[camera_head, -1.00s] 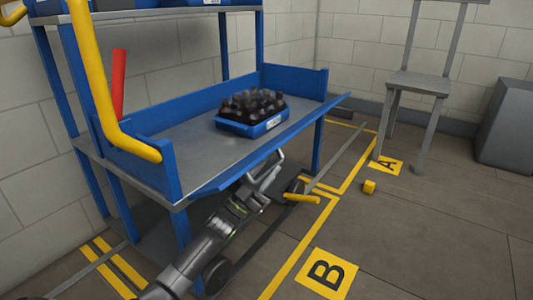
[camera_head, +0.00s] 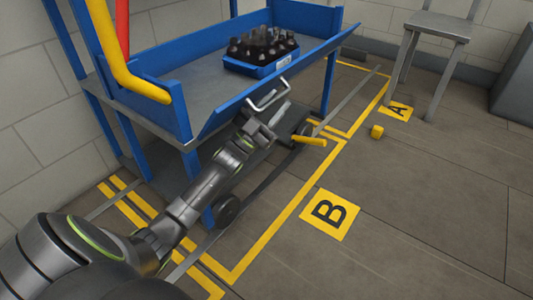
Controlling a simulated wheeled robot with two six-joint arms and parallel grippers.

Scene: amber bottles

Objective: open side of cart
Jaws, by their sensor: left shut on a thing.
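The blue cart (camera_head: 185,98) stands at the upper left. Its long near side panel (camera_head: 232,104) is blue and leans outward from the grey deck. A pale metal handle (camera_head: 268,94) sticks out from the panel's outer face. My left gripper (camera_head: 268,120) is at this handle, in front of the panel, and is shut on it. The arm partly hides the lower shelf and a wheel. My right gripper is out of view.
A blue crate of dark bottles (camera_head: 262,53) stands on the deck. A yellow lever (camera_head: 308,140) sticks out low beside the gripper. A grey chair (camera_head: 436,32) and a small yellow block (camera_head: 376,132) are at right. Floor around mark B (camera_head: 330,213) is clear.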

